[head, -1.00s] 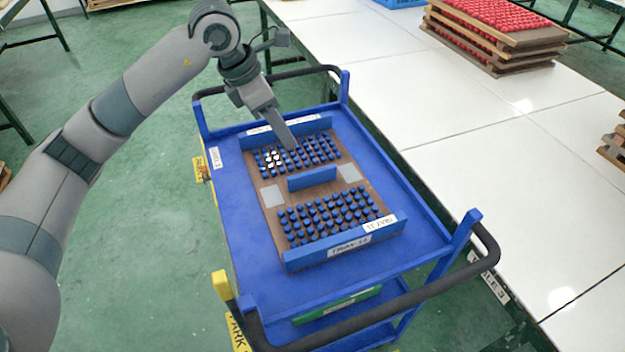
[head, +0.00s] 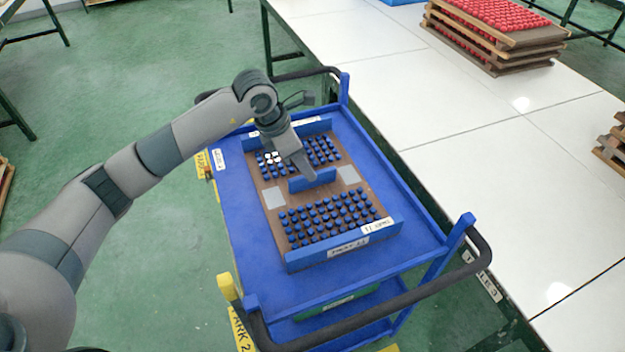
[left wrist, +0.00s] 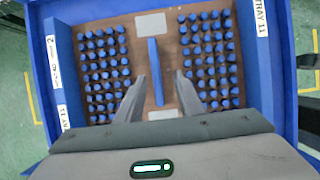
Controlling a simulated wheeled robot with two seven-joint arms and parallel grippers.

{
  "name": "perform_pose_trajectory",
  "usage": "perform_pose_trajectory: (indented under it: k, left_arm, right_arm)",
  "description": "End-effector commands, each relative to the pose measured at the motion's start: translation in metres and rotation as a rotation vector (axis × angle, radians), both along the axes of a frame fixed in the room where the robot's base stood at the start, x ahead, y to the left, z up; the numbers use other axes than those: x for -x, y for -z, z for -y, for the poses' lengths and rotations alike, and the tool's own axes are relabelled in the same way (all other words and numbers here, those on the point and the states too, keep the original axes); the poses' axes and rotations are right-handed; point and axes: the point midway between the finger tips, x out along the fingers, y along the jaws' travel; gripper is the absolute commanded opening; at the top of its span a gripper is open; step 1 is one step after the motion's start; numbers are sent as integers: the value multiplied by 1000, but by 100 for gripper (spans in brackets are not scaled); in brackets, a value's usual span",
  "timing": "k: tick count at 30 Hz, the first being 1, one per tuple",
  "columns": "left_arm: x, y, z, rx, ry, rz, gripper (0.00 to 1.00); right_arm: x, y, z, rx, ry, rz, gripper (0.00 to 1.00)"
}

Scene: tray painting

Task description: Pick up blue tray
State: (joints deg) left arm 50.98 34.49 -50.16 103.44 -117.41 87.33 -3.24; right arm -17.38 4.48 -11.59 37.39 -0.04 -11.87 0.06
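The blue tray (head: 305,259) lies on the blue cart. It has a brown board, blue end walls, two blocks of blue-topped pegs and a blue upright handle (head: 325,178) across its middle. A few pegs at the far left are white-topped. My left gripper (head: 309,174) is low over the tray, at the handle. In the left wrist view my left gripper (left wrist: 160,80) is open, one finger on each side of the handle (left wrist: 154,60), with visible gaps; I cannot tell how deep the fingers reach. The tray (left wrist: 139,62) fills most of that view. My right gripper is out of view.
The blue cart (head: 240,255) has raised corner posts and a black push bar (head: 390,308) at the near side. A long white table (head: 470,165) stands to the right, with stacked trays of red pieces (head: 490,35). Green floor (head: 130,70) lies open to the left.

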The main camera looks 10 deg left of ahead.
Motion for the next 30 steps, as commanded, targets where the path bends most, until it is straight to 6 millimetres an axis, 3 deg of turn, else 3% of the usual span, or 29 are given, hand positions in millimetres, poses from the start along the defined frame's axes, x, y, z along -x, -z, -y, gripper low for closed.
perform_pose_trajectory:
  k: [17, 24, 30]
  left_arm:
    - [-3, 9, 3, 1, 0, -1, 34]
    - [-13, 31, 8, 1, 0, -5, 34]
    - [-18, 51, 14, 1, 1, -2, 34]
  right_arm:
    - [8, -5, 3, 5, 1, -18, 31]
    - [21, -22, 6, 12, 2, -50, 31]
    - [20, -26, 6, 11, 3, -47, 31]
